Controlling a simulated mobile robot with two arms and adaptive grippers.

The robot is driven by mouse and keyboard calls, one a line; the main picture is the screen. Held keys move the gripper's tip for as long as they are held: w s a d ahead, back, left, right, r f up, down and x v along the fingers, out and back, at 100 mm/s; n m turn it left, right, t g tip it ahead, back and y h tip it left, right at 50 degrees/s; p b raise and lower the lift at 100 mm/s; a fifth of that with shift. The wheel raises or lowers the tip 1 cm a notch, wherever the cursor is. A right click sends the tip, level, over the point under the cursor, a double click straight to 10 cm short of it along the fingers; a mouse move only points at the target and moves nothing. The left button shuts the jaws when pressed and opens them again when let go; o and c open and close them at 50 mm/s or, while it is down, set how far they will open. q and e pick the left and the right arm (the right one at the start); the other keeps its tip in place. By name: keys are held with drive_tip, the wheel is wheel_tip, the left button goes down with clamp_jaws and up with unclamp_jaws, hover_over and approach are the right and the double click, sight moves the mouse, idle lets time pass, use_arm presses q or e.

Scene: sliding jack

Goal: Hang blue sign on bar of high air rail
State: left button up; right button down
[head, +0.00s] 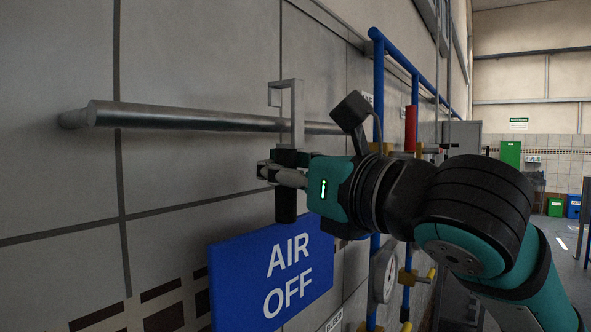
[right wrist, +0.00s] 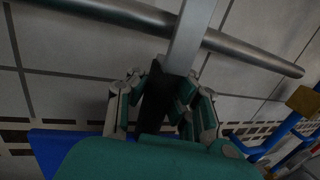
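The blue sign (head: 235,275) reads "AIR OFF" and hangs below my right gripper (head: 284,172). A black grip (head: 286,206) and a grey metal hook (head: 297,108) rise above it. My right gripper is shut on the black grip. The hook's top is above the grey bar (head: 195,117) in the head view, and its stem crosses in front of the bar. Its short tip points down, slightly above the bar's line; I cannot tell whether it touches. The right wrist view shows the stem (right wrist: 190,38) crossing the bar (right wrist: 245,53). My left gripper is not in view.
The bar runs along a tiled wall (head: 200,60). To the right stand blue pipes (head: 378,80), a red cylinder (head: 410,128) and a round gauge (head: 384,275). Free wall lies left of the hook. A green cabinet (head: 510,153) is far back.

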drive_tip(key=shift+w+a+f+b, duration=0.15)
drive_tip(key=shift+f+b, duration=0.85)
drive_tip(key=shift+f, duration=0.45)
drive_tip(key=shift+a, duration=0.1)
drive_tip(key=c, duration=1.3)
unclamp_jaws()
